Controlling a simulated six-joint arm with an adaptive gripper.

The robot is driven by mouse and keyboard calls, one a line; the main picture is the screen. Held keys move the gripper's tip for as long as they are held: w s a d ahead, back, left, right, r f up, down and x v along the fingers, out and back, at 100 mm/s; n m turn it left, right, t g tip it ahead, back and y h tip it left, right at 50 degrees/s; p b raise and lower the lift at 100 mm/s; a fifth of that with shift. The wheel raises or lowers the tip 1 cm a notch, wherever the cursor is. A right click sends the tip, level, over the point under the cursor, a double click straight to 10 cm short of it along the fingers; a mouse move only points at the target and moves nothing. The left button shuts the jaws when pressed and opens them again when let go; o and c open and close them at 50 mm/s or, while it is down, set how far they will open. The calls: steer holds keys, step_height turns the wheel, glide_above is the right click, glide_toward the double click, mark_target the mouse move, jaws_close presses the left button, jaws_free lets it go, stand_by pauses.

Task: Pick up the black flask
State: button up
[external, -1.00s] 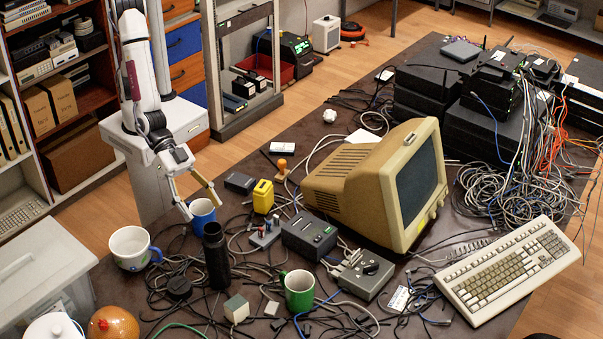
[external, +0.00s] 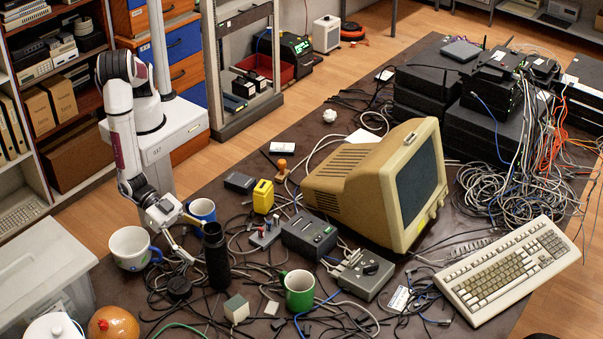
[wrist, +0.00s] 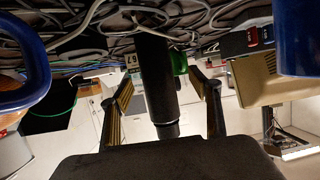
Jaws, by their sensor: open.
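The black flask (external: 216,258) stands upright on the cable-strewn table, between the white mug and the green mug. My gripper (external: 198,244) is open and low on the left side of the flask, its fingers pointing toward it. In the wrist view the picture is turned over; the flask (wrist: 156,78) shows between the two spread fingers of my gripper (wrist: 162,92), with a gap on each side. I cannot tell how far the fingertips reach past it. Nothing is held.
A blue cup (external: 201,208) stands close behind my gripper, and a white mug (external: 128,250) with a blue handle stands to its left. A green mug (external: 299,292) and a small grey-green cube (external: 237,309) are right of the flask. Loose cables cover the table around it.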

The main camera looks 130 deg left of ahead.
mark_target(226, 272)
stand_by(0.4)
steer(key=shift+x, duration=1.3)
steer(key=shift+w, duration=0.15)
steer(key=shift+w+d+f, duration=0.15)
steer(key=shift+w, duration=0.45)
steer(key=shift+w+d+f, duration=0.15)
steer(key=shift+w+f, duration=0.05)
steer(key=shift+w, duration=0.4)
steer(key=shift+x, duration=1.25)
steer(key=shift+r, duration=0.1)
